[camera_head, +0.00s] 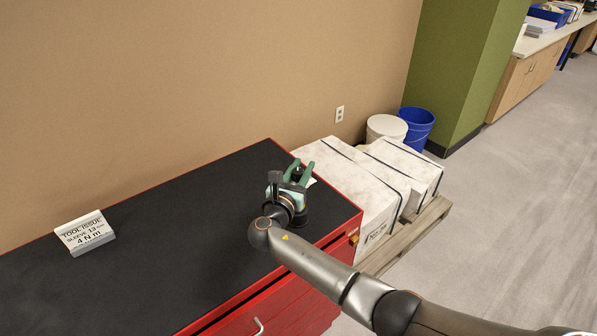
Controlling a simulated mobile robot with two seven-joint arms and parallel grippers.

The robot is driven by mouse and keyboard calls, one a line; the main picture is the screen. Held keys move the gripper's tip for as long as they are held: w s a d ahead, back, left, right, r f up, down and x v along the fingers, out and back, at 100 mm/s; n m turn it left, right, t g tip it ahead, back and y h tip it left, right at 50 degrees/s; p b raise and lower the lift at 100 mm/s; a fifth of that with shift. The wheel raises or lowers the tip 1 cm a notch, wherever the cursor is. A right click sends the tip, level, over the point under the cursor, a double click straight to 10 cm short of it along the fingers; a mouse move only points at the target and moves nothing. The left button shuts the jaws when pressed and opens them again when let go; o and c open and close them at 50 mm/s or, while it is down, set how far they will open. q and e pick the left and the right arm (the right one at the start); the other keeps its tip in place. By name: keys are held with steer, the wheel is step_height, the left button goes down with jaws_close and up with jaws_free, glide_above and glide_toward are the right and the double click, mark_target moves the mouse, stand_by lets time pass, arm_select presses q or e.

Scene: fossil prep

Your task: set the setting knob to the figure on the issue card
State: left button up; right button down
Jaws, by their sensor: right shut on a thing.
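The issue card (85,233) stands tilted on the left of the black bench top and reads "TOOL ISSUE, SLEEVE 13, 4 N m". A small green device (303,176) with upright prongs stands near the right end of the bench top. My right gripper (283,188) is at this device, shut on a part of it that looks to be the setting knob. The hand and fingers hide the knob, and no scale or pointer can be read. My left gripper is not in view.
The black bench top (180,215) has a red rim and is clear between card and device. White blocks (352,185) with dark straps lie on a wooden pallet (420,230) beyond its right end. A blue bucket (417,127) and a white bucket stand by the wall.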

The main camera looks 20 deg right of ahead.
steer(key=m+g+h+b, duration=0.1)
steer(key=b, duration=0.1)
steer(key=m+g+h+b, duration=0.3)
steer(key=g+b, duration=0.1)
steer(key=shift+s+d+f+m, duration=0.1)
steer(key=shift+s+d+m, duration=0.2)
steer(key=shift+s+d, duration=0.1)
steer(key=shift+m+g+h+b, duration=0.3)
steer(key=shift+g+h+b, duration=0.2)
steer(key=shift+g+b, duration=0.25)
steer(key=shift+d+b, duration=0.1)
steer(key=shift+b, duration=0.3)
steer(key=m+g+b, duration=0.1)
steer(key=b, duration=0.1)
steer(key=shift+s+f+h+b, duration=0.1)
steer(key=shift+h+b, duration=0.2)
steer(key=shift+b, duration=0.1)
steer(key=shift+g, duration=0.35)
steer(key=shift+r, duration=0.25)
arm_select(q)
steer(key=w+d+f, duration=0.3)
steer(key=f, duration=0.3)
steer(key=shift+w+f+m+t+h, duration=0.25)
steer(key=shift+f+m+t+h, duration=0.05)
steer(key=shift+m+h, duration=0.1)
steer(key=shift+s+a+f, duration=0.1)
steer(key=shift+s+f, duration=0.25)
